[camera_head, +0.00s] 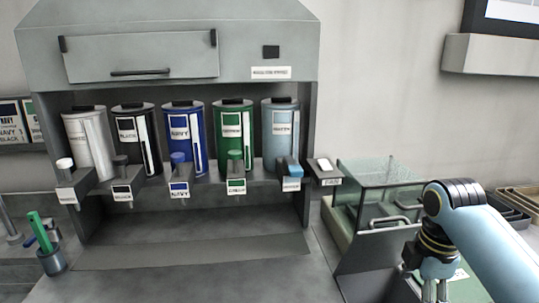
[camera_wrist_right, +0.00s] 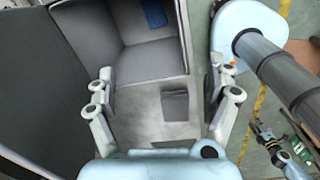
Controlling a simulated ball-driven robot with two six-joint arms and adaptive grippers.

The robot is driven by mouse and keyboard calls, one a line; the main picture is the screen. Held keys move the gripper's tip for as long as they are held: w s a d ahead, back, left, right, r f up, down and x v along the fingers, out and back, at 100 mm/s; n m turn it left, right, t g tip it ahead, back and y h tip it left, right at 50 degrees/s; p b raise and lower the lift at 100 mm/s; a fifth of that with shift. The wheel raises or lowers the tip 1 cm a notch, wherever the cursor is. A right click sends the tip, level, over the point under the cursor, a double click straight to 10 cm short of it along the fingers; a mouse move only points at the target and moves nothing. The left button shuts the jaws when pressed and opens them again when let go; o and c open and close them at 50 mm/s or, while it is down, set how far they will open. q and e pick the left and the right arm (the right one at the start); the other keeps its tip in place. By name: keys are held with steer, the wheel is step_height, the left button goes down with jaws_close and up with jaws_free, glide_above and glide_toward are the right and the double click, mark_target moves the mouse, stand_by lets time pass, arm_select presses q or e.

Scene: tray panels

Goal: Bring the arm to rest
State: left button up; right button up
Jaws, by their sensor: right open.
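My right arm, light blue with dark joint rings, comes in from the lower right of the head view. Its gripper (camera_head: 432,290) hangs downward at the bottom edge, partly cut off, in front of the glass-sided case (camera_head: 380,180). In the right wrist view the two fingers of my right gripper (camera_wrist_right: 160,88) stand wide apart. Nothing is held between them. Beyond them is a grey box-like interior with a small dark square panel (camera_wrist_right: 175,106). My left gripper does not show in the head view.
A grey dispenser cabinet (camera_head: 170,30) holds several labelled canisters, including a blue one (camera_head: 184,140) and a green one (camera_head: 233,140). A cup (camera_head: 52,262) with a green-handled tool stands at lower left. Brown trays (camera_head: 520,203) lie at far right. The counter front is clear.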

steer(key=s+a+r+m+t, duration=0.1)
steer(key=s+r+m+t, duration=0.15)
steer(key=s+m, duration=0.75)
steer(key=s+a+r+m+t, duration=0.15)
steer(key=s+r+m, duration=0.35)
steer(key=s, duration=0.8)
step_height(320, 180, down, 34)
steer(key=d+f+m+g+b, duration=0.1)
steer(key=d+g+b, duration=0.1)
steer(key=b, duration=0.7)
steer(key=s+f+b, duration=0.4)
steer(key=s+f, duration=0.6)
steer(key=f, duration=0.3)
steer(key=s+d+f+g+b, duration=0.1)
steer(key=s+f+b, duration=0.4)
steer(key=s+f, duration=0.5)
step_height(320, 180, down, 4)
steer(key=shift+s+r+g+h, duration=0.15)
steer(key=shift+s+g+h, duration=0.1)
steer(key=shift+g+h, duration=0.05)
steer(key=shift+d, duration=0.1)
